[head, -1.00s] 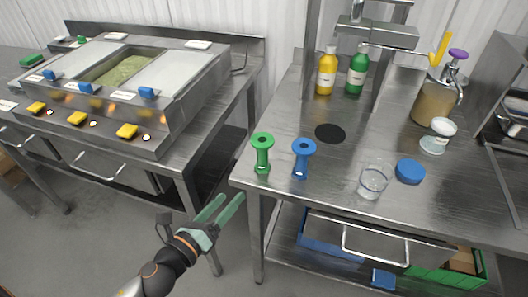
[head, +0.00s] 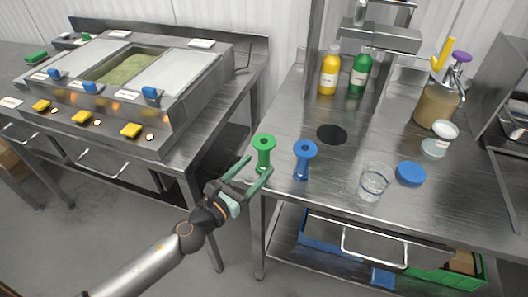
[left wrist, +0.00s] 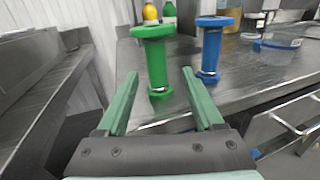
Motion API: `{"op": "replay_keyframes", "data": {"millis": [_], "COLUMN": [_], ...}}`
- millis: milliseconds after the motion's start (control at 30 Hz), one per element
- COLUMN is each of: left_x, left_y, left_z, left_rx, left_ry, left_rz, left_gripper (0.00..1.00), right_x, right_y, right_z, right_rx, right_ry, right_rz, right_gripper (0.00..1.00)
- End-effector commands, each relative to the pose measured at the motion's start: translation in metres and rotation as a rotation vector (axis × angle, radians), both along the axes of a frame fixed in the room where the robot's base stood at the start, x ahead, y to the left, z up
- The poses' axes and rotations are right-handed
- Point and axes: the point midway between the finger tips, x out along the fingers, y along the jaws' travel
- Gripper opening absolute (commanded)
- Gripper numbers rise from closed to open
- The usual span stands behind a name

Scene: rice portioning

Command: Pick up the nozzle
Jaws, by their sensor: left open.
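Two spool-shaped nozzles stand upright on the steel table, a green nozzle (head: 264,152) near its front left corner and a blue nozzle (head: 304,160) to its right. My left gripper (head: 258,173) is open and empty, with its green fingers just in front of the green nozzle at the table edge. In the left wrist view the green nozzle (left wrist: 156,62) stands ahead of and between the two open fingertips (left wrist: 160,78). The blue nozzle (left wrist: 210,50) is beyond the right finger there. My right gripper is not in view.
A clear glass (head: 373,183) and a blue lid (head: 410,174) stand to the right on the steel table (head: 330,205). A yellow bottle (head: 329,72) and a green bottle (head: 359,73) are at the back. A steel counter (head: 165,160) with a food warmer is on the left.

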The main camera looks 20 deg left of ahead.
Motion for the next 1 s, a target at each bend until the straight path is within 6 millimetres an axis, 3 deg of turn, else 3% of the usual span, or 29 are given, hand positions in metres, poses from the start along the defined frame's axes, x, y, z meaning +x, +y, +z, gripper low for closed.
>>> {"op": "replay_keyframes", "data": {"millis": [300,633,1000], "left_x": [0.041,0.048,0.048], "left_y": [-0.01,-0.012,-0.012], "left_z": [-0.002,-0.004,-0.004], "left_rx": [-0.003,-0.002,-0.002], "left_ry": [-0.001,0.001,0.001], "left_rz": [0.001,0.0,0.0], "left_gripper": [0.69,0.69,0.28], "right_x": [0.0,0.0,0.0], "right_y": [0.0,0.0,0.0], "right_z": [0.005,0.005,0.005], "right_rx": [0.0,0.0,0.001], "right_ry": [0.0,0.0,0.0], "right_rz": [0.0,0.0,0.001], "right_gripper": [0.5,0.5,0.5]}}
